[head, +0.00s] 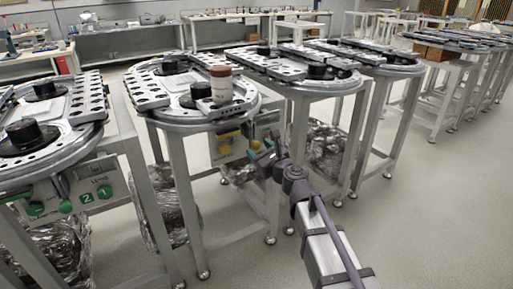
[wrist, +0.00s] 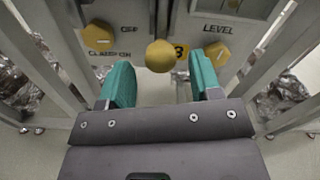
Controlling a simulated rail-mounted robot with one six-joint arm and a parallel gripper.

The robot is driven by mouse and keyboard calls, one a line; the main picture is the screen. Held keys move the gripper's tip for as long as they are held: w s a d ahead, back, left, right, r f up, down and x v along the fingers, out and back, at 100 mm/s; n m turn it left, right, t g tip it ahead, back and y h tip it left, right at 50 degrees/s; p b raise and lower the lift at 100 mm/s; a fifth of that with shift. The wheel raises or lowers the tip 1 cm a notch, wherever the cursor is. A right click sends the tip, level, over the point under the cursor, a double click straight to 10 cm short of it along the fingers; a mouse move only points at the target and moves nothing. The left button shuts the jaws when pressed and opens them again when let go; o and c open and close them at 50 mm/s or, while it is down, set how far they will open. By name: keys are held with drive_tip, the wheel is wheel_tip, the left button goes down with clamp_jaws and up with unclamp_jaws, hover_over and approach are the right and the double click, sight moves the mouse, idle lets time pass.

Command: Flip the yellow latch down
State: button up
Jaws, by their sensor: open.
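In the wrist view, a round yellow knob (wrist: 160,56) faces me between and just beyond my two teal fingers. It looks like the end of the yellow latch, but its lever is hidden behind it. My gripper (wrist: 159,76) is open and empty, with one finger on each side of the knob. I cannot tell whether either finger touches it. In the head view, my gripper (head: 247,165) is at the panel under the middle round table, below a yellow part (head: 255,144). The fingers are hard to make out there.
Yellow hexagonal knobs sit left (wrist: 101,35) and right (wrist: 217,53) of the round knob, near "CLAMP", "OFF" and "LEVEL" labels. A yellow "3" plate (wrist: 180,51) is behind. Metal table legs (wrist: 285,45) flank the panel. A jar (head: 221,86) stands on the tabletop.

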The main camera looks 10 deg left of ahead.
drive_tip(key=v, duration=0.8)
drive_tip(key=shift+s+d, duration=0.1)
drive_tip(key=s+f+n+g+h, duration=0.1)
drive_tip(key=s+f+n+g, duration=0.75)
drive_tip(key=n, duration=0.95)
drive_tip(key=s+d+f+n+g+h, duration=0.2)
drive_tip(key=s+d+f+h, duration=0.15)
drive_tip(key=d, duration=0.45)
drive_tip(key=s+d+f+n+g+h, duration=0.1)
drive_tip(key=s+d+f+n+h, duration=0.2)
drive_tip(key=d, duration=0.5)
drive_tip(key=s+d+f+n+g+h, duration=0.25)
drive_tip(key=d+h, duration=0.25)
drive_tip(key=d, duration=0.4)
wheel_tip(320, 180, up, 32)
drive_tip(key=m+p, duration=0.1)
drive_tip(key=p, duration=3)
drive_tip(key=shift+w+d+f+t, duration=0.2)
drive_tip(key=shift+d+t, duration=0.05)
drive_tip(key=shift+t, duration=0.15)
